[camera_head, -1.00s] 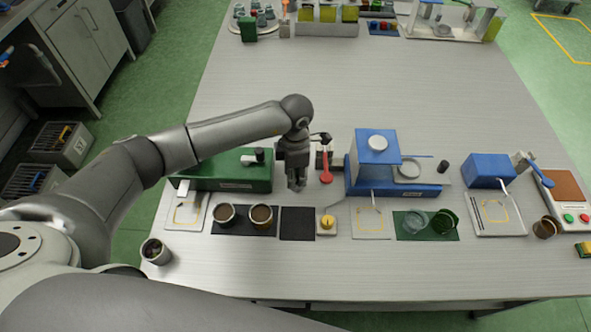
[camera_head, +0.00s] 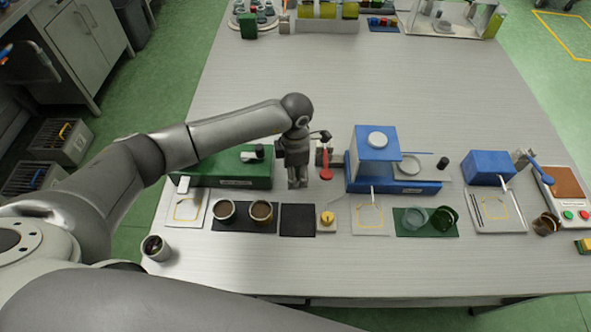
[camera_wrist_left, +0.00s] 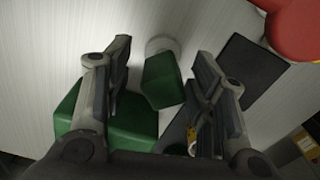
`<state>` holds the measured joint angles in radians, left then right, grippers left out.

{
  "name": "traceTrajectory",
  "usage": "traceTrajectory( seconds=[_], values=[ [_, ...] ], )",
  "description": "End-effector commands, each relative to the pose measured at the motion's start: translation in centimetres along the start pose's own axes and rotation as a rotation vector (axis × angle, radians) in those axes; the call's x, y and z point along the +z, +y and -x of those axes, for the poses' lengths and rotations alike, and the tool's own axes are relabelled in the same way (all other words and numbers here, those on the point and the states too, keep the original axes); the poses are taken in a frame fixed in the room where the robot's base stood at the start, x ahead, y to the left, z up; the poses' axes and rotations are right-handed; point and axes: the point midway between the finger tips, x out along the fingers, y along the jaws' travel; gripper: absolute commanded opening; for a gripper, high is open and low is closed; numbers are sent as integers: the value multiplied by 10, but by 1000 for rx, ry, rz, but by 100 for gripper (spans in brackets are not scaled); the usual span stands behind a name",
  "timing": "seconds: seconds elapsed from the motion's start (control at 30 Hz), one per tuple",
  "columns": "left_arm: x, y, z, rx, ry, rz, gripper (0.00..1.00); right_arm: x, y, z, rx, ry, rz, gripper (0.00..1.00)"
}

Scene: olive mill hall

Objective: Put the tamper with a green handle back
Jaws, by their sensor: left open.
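The tamper with a green handle (camera_wrist_left: 162,80) shows in the left wrist view, with a pale round base (camera_wrist_left: 162,45) at the far end of its handle. It lies between the two spread fingers of my left gripper (camera_wrist_left: 160,85), with space on both sides; I cannot tell how far below them it is. In the head view the left gripper (camera_head: 298,184) points down between the green machine (camera_head: 225,172) and a red-handled tool (camera_head: 326,165), and the tamper is not visible there. My right gripper is not in view.
A blue machine (camera_head: 375,145) stands to the right of the gripper. In front lie a black mat (camera_head: 298,221), a yellow-knobbed piece (camera_head: 327,218) and two brown-filled cups (camera_head: 261,211). A cup (camera_head: 155,248) stands near the front left. The table's middle behind is clear.

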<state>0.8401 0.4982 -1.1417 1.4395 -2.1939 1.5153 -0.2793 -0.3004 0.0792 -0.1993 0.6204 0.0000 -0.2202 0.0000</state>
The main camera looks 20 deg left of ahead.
Motion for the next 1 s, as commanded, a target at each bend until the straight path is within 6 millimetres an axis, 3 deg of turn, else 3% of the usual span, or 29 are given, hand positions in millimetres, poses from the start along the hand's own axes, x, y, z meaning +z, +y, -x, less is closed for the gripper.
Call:
traceTrajectory(
  seconds=[0.6, 1.0],
  values=[
    [0, 1, 109, 3, -2, 0, 51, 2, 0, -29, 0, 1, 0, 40],
    [0, 0, 122, 0, 0, 0, 51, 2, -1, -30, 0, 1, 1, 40]
  ],
)
